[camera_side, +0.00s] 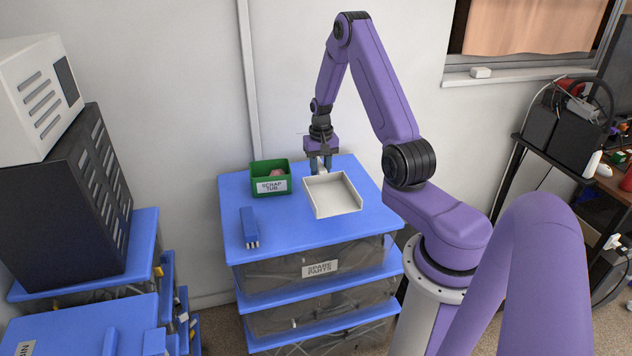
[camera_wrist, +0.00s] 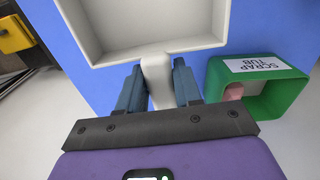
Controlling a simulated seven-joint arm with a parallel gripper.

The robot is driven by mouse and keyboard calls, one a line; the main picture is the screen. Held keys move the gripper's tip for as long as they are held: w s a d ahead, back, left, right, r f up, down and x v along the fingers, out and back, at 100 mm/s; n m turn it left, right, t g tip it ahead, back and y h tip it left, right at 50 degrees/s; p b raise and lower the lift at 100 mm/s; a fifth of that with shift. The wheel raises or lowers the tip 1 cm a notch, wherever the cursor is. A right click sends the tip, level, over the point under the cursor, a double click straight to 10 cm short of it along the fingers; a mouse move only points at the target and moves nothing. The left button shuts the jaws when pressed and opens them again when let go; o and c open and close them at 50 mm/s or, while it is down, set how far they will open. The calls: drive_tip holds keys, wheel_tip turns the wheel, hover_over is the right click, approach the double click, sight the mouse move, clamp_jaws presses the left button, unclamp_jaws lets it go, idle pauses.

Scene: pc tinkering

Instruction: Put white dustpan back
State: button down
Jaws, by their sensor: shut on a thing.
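The white dustpan (camera_side: 333,195) is on or just above the blue top of the spare parts drawer unit, its open side toward the side camera. In the wrist view the dustpan (camera_wrist: 150,52) fills the upper middle, with its short handle pointing toward me. My gripper (camera_side: 320,166) is at the back edge of the dustpan. In the wrist view my gripper (camera_wrist: 159,85) has its two blue-grey fingers on either side of the handle, shut on it. I cannot tell whether the dustpan touches the top.
A green scrap tub (camera_side: 270,180) with a pinkish thing inside stands left of the dustpan, close to my gripper. A blue brush (camera_side: 249,227) lies at the front left of the blue top (camera_side: 290,238). A wall is behind.

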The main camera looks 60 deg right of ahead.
sight(316, 180)
drive_tip(key=f, duration=0.1)
drive_tip(key=w+d+f, duration=0.1)
drive_tip(key=w+f, duration=0.1)
drive_tip(key=shift+w+d+f, duration=0.2)
drive_tip(key=shift+d, duration=0.15)
drive_tip(key=shift+w+d+f, duration=0.1)
drive_tip(key=shift+f, duration=1.6)
drive_tip(key=shift+f, duration=0.1)
drive_tip(key=c, duration=0.8)
unclamp_jaws()
